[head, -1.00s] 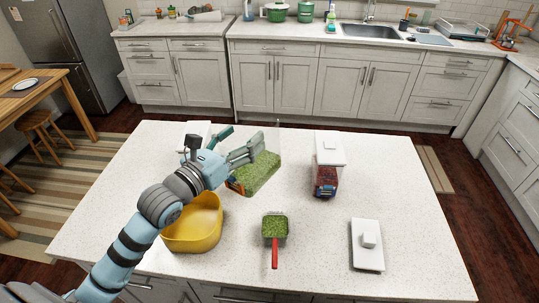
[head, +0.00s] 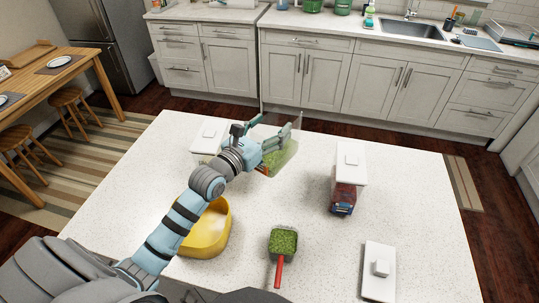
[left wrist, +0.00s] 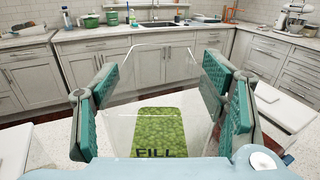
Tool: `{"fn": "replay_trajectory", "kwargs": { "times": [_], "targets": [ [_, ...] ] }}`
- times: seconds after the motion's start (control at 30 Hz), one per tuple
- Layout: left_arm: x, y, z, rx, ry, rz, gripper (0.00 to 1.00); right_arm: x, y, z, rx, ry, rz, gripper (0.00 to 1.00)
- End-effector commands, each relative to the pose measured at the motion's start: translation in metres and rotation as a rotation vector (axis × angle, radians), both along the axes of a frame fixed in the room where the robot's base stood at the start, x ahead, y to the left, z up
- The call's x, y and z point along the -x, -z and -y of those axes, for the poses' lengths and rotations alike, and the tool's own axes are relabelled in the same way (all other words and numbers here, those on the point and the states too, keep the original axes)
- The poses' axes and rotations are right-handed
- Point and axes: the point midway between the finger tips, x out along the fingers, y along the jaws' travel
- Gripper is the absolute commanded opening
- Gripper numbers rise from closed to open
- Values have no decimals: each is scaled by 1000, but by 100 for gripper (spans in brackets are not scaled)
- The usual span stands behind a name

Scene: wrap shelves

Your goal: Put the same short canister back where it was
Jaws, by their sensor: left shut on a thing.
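My left gripper (head: 276,130) is shut on a clear canister (head: 287,150) with green contents. The canister is over the white island, towards its far side; I cannot tell whether its base touches the top. My arm hides part of its left side. In the left wrist view the gripper (left wrist: 163,105) has its green pads on both sides of the clear canister (left wrist: 160,75), and the green contents sit low in it above the word "FILL". My right gripper is not in view.
A lidded canister with dark red contents (head: 343,198) stands to the right. A green-filled scoop with a red handle (head: 280,270), a yellow bowl (head: 215,235) and a white lid (head: 378,285) lie nearer me. Another white lid (head: 207,137) is partly behind my arm. The island's middle is clear.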

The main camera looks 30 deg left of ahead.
Motion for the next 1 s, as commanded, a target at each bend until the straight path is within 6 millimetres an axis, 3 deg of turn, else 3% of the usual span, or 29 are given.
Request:
{"fn": "replay_trajectory", "kwargs": {
  "times": [0.03,0.2,0.37,0.57,0.77,0.8,0.9,1.0],
  "targets": [
    [0,14,0,3,-3,0,5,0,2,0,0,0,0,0],
    [0,43,-1,5,-6,1,5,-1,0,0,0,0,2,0],
    [0,62,-1,2,-4,4,5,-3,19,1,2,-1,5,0],
    [0,101,-1,1,-4,4,5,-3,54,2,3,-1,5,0],
    [0,99,-1,-1,-4,3,5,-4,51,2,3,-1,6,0],
    [1,100,-1,-1,-4,-1,68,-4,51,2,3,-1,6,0],
    [1,99,-1,-1,-4,-1,84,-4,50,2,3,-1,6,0],
    [1,99,-1,-1,-4,0,86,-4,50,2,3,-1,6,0]
  ]
}}
